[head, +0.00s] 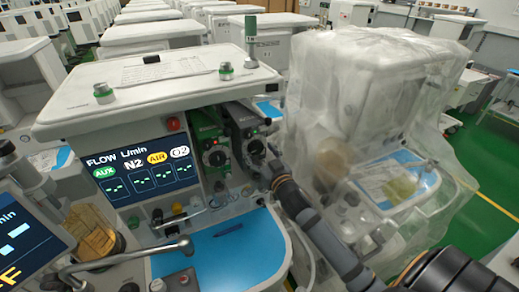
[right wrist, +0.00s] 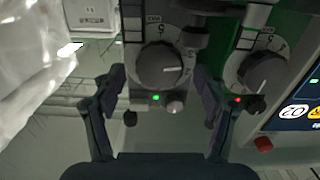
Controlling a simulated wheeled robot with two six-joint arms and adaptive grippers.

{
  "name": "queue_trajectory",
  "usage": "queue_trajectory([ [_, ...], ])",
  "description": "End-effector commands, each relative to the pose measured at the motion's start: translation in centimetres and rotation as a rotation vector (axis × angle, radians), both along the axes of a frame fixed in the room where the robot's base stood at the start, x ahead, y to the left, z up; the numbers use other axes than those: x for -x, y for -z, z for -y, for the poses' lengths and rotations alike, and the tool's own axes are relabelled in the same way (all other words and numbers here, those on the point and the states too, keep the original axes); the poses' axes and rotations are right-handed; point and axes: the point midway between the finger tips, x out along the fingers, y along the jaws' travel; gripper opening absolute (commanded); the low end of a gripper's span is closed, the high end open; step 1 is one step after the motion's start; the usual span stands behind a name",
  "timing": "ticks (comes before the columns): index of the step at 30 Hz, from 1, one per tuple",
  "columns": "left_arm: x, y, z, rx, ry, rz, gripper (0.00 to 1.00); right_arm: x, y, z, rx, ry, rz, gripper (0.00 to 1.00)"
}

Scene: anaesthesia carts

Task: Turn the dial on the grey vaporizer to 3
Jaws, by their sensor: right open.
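The grey vaporizer (head: 243,117) stands right of the green vaporizer (head: 205,125) on the cart's front. Its dial (head: 256,147) faces me. In the right wrist view, which shows the machine upside down, this round dark dial (right wrist: 160,66) has a pale rim with numbers and a white line pointing right in the picture. My right gripper (right wrist: 160,82) is open, with one finger on each side of the dial's lower part in that view; contact cannot be told. In the head view my right gripper (head: 268,168) is close to the dial and partly hides it. My left gripper is not in view.
The green vaporizer's dial (right wrist: 262,72) is close beside my right gripper. A flow screen (head: 137,171) is to the left. A blue work surface (head: 232,249) lies below. A plastic-covered cart (head: 345,100) stands close on the right, with green floor beyond.

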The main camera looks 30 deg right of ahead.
Motion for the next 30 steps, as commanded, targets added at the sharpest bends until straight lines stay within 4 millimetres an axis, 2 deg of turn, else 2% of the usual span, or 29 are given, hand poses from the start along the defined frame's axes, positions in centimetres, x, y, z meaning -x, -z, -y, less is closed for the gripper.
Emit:
queue_trajectory([
  [7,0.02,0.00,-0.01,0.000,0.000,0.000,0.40,-0.15,0.06,0.00,0.001,0.000,0.001,0.73],
  [8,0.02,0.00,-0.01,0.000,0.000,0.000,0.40,-0.15,0.06,0.00,0.001,0.000,0.000,0.70],
  [19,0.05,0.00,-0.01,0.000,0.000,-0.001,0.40,-0.12,0.06,0.00,0.001,0.000,0.000,0.20],
  [30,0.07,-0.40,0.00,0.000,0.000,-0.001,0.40,-0.12,0.08,-0.04,0.139,0.006,-0.008,0.18],
])
